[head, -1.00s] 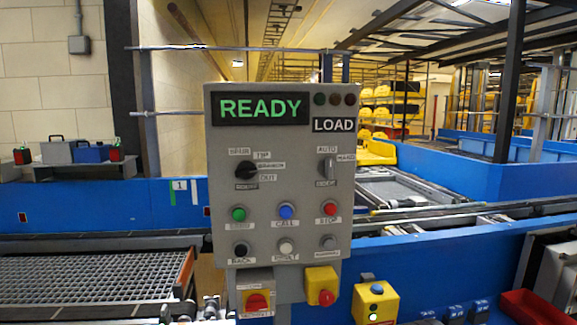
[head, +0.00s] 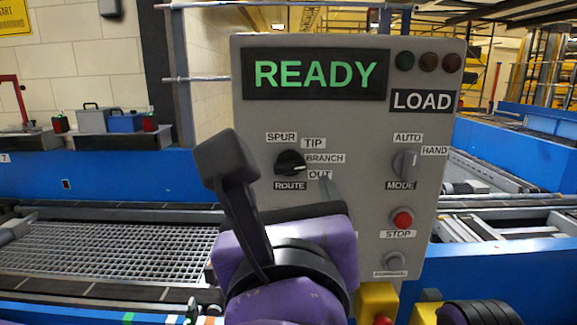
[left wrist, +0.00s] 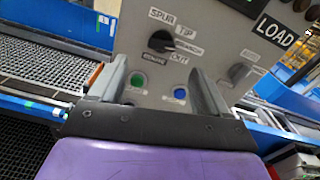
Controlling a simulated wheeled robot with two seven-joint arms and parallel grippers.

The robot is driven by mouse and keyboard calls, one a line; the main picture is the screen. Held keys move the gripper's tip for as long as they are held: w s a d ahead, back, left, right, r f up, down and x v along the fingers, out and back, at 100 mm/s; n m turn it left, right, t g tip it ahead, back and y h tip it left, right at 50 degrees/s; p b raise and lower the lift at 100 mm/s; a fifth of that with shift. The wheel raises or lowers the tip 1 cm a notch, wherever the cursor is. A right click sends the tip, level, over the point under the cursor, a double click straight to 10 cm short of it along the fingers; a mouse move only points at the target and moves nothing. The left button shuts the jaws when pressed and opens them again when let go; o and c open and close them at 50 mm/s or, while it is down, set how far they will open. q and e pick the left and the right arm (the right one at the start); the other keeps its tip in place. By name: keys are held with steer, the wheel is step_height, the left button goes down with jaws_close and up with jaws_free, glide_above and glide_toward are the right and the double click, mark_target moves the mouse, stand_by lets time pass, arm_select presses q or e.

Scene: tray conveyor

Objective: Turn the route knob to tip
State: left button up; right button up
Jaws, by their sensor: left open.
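The black route knob (head: 290,163) is on the grey control panel (head: 350,130), with labels SPUR, TIP, BRANCH and OUT around it. Its exact pointing is too small to tell. It also shows in the left wrist view (left wrist: 160,41), beyond the fingertips. My left gripper (head: 275,168), purple and black, is in front of the panel, open and empty. Its fingers stand apart below the knob in the left wrist view (left wrist: 160,82), not around it. In the head view it hides the lower-left buttons. My right gripper is not in view.
The display (head: 315,74) reads READY, with a LOAD sign (head: 422,101) beside it. The mode knob (head: 405,164) and red stop button (head: 401,219) are on the panel's right. Left is a mesh conveyor (head: 110,255); blue conveyor walls (head: 510,265) lie right.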

mark_target(289, 166)
arm_select(q)
steer(key=w+p, duration=0.2)
steer(key=w, duration=0.2)
steer(key=w+p, duration=0.2)
steer(key=w, duration=0.3)
steer(key=shift+w+d+r, duration=0.15)
steer(key=shift+w+d, duration=0.05)
steer(key=shift+w, duration=0.4)
